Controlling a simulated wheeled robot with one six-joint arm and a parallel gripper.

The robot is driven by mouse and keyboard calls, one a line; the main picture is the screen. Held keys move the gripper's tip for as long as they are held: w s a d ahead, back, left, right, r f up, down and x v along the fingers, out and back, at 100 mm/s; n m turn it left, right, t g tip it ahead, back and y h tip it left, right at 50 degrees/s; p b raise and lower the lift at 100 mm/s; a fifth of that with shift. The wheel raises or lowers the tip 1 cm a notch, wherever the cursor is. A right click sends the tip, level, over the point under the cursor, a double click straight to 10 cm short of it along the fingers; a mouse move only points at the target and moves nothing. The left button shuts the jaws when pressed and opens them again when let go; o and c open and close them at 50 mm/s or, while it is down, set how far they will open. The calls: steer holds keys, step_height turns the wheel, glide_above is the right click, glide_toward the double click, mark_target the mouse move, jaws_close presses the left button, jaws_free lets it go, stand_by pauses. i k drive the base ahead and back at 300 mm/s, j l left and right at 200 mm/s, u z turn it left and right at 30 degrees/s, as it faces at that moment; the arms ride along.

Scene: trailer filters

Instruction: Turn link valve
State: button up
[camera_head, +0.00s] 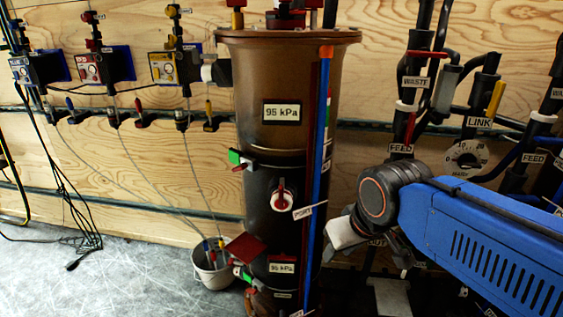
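The label "LINK" (480,122) is on the dark pipework at the right. A yellow valve handle (495,97) stands just above it, tilted slightly from upright. My blue arm comes in from the right edge, below the link valve. My gripper (343,236) is at the arm's end, low and to the left of the link valve, close to the tall cylinder's right side. It is well apart from the yellow handle. Its fingers are small and partly hidden by the wrist, so I cannot tell whether they are open or shut.
A tall brown and black cylinder (258,75) stands in the middle, with a red-handled port valve (283,196). A red handle (411,127) is by the left "FEED" label. A round dial (466,159) sits under "LINK". A bucket (212,265) stands on the open floor at left.

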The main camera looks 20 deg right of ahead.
mark_target(494, 99)
steer(key=z, duration=2.3)
